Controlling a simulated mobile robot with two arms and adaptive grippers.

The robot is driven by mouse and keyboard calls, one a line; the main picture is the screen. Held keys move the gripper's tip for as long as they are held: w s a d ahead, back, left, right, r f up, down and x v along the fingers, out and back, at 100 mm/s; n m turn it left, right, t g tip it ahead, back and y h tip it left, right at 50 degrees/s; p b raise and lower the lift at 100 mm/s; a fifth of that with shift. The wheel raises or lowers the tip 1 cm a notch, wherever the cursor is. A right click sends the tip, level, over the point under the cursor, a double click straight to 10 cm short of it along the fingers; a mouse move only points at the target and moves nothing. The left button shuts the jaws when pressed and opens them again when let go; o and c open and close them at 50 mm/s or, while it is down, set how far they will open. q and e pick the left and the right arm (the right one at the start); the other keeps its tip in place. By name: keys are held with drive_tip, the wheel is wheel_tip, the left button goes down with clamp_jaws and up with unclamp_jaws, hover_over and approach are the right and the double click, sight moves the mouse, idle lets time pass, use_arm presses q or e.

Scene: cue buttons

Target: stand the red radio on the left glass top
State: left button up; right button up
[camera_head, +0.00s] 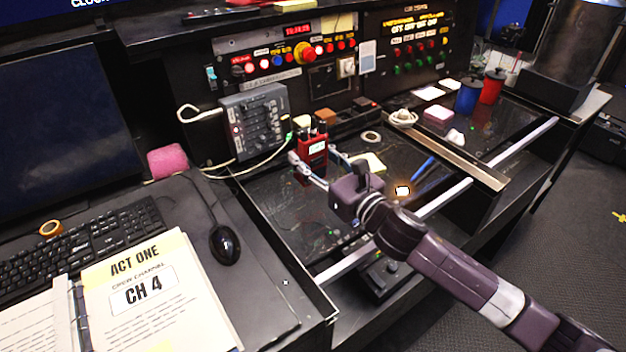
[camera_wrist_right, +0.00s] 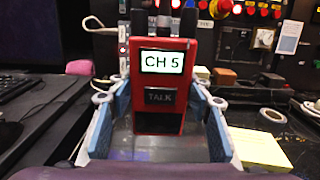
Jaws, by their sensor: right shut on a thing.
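The red radio (camera_head: 311,148) is upright between the fingers of my right gripper (camera_head: 314,160). In the right wrist view the radio (camera_wrist_right: 158,98) shows a lit screen reading "CH 5" and a button marked "TALK". My right gripper (camera_wrist_right: 160,110) is shut on it, with one blue-grey finger along each side. The left glass top (camera_head: 288,218) is a dark, shiny panel below and around the radio. Whether the radio's base touches the glass cannot be told. My left gripper is not in view.
A grey switch box (camera_head: 255,125) with cables stands behind left. A yellow note pad (camera_head: 369,163), a tape roll (camera_head: 371,137) and a blue pen (camera_head: 422,168) lie to the right. A metal-edged divider (camera_head: 450,155) stands further right. A binder page (camera_head: 150,290) reads "CH 4".

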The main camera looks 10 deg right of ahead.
drive_tip(key=shift+f+b, duration=0.3)
drive_tip(key=shift+f, duration=2.75)
drive_tip(key=shift+f, duration=0.2)
drive_tip(key=o, duration=1.4)
